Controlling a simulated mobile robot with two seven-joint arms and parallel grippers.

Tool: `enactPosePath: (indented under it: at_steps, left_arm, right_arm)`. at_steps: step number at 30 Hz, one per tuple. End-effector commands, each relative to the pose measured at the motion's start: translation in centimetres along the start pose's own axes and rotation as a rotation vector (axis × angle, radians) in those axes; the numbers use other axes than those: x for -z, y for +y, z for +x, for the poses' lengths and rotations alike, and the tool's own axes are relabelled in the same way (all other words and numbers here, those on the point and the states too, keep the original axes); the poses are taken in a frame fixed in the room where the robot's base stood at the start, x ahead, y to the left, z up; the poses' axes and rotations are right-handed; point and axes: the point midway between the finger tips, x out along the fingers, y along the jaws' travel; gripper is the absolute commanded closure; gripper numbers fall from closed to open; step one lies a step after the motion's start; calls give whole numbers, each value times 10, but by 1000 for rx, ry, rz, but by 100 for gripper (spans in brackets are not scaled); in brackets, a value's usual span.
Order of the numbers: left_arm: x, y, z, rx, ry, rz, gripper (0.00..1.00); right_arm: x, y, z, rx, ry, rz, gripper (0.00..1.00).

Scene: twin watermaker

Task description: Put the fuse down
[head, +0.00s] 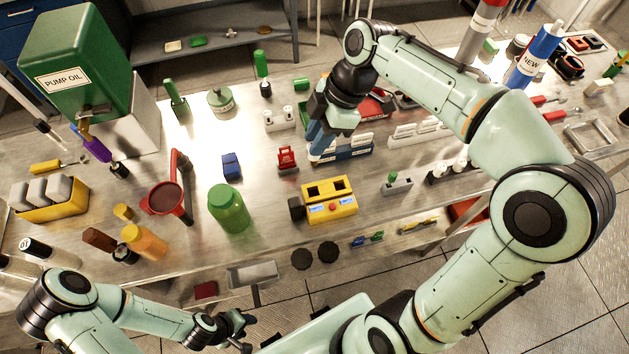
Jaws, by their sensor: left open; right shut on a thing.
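My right gripper (321,138) is at the back middle of the bench, pointing down just over a blue and white rack (345,150). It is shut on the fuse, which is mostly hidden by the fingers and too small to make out. I cannot tell whether the fuse touches the rack or the bench. My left gripper (245,333) is open and empty, low in front of the bench's near edge.
A red block-shaped device (287,160) stands just left of the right gripper. A yellow tester box (328,200), a green jar (228,208) and a red funnel (163,198) stand nearer. A white rack (418,134) stands to the right. Small bare patches of bench (262,190) lie between them.

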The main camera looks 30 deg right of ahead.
Motion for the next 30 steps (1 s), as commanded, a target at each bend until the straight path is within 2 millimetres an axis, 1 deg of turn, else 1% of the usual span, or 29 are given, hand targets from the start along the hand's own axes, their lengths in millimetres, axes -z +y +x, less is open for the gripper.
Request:
enactPosePath:
  at_steps: [1, 3, 6, 10, 13, 18, 24, 27, 30]
  left_arm:
    - [-4, -3, 5, 2, -5, -2, 57]
    - [-6, -5, 8, 3, -8, -3, 57]
    - [-8, -7, 12, 4, -11, -4, 57]
    - [-9, -8, 14, 4, -13, -5, 57]
    - [-10, -9, 16, 5, -14, -5, 57]
    - [-10, -10, 17, 5, -14, -5, 57]
    - [-12, -11, 20, 6, -16, -6, 57]
    - [-12, -12, 20, 6, -17, -6, 57]
    - [-12, -12, 20, 6, -17, -6, 57]
  right_arm:
    - [-8, -2, 17, 8, -2, 5, 100]
    - [-15, -2, 34, 8, -2, 4, 100]
    - [-25, -2, 59, 8, -2, 4, 100]
    - [-36, -1, 86, 7, -2, 4, 100]
    - [-42, 0, 99, 3, -2, 2, 100]
    - [-47, 0, 111, 3, -2, 2, 100]
    - [-58, 0, 139, 4, -2, 2, 100]
    - [-61, 0, 145, 2, -2, 2, 100]
    - [-61, 0, 146, 1, -2, 1, 100]
